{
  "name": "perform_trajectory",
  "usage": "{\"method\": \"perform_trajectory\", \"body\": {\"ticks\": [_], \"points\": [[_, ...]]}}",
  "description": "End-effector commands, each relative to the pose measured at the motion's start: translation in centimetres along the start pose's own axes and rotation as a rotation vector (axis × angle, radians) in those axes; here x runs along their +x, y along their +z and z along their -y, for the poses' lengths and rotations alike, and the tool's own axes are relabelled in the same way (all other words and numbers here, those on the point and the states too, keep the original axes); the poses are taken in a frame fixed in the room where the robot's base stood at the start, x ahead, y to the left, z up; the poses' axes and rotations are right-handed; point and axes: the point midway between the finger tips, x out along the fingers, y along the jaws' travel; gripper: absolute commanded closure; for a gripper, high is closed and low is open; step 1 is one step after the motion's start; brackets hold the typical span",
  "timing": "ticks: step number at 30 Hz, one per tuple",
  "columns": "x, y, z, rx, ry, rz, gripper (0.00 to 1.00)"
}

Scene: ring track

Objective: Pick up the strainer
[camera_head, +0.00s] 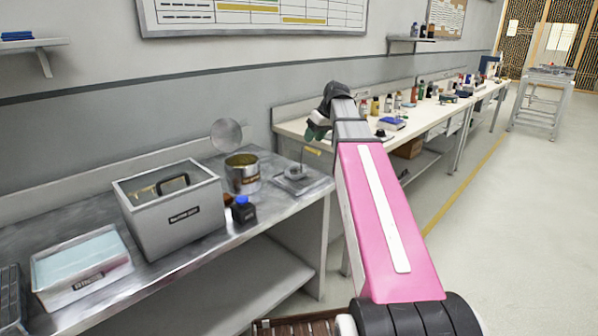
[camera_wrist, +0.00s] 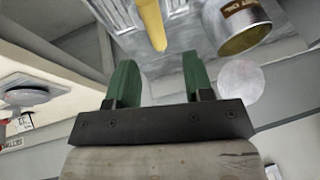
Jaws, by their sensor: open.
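A short yellow piece (camera_head: 312,150) shows below the gripper in the head view. It looks like the same handle, perhaps the strainer's. I cannot clearly make out the strainer's bowl.
An open can (camera_head: 243,175) stands beside a grey disc (camera_head: 227,134), a dark blue-capped bottle (camera_head: 243,210) and a grey lidded box (camera_head: 172,212) on the metal bench (camera_head: 215,243). A white tray (camera_head: 82,268) is at left. Several bottles line the farther bench. The floor at right is clear.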

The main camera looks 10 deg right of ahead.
Motion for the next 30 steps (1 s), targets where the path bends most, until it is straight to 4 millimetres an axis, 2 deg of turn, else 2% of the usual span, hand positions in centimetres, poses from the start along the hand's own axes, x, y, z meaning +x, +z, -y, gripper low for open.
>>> {"method": "perform_trajectory", "body": {"ticks": [8,18,26,29,30], "points": [[1.9,-0.1,-0.1,0.001,0.0,0.001,0.53],[6.0,-0.2,-0.2,0.001,0.0,0.001,0.53],[6.4,-0.2,-0.2,0.001,0.001,0.0,0.53],[6.3,-0.2,-0.2,0.001,0.0,0.0,0.82],[6.3,-0.2,-0.2,0.001,0.0,0.0,0.95]]}}
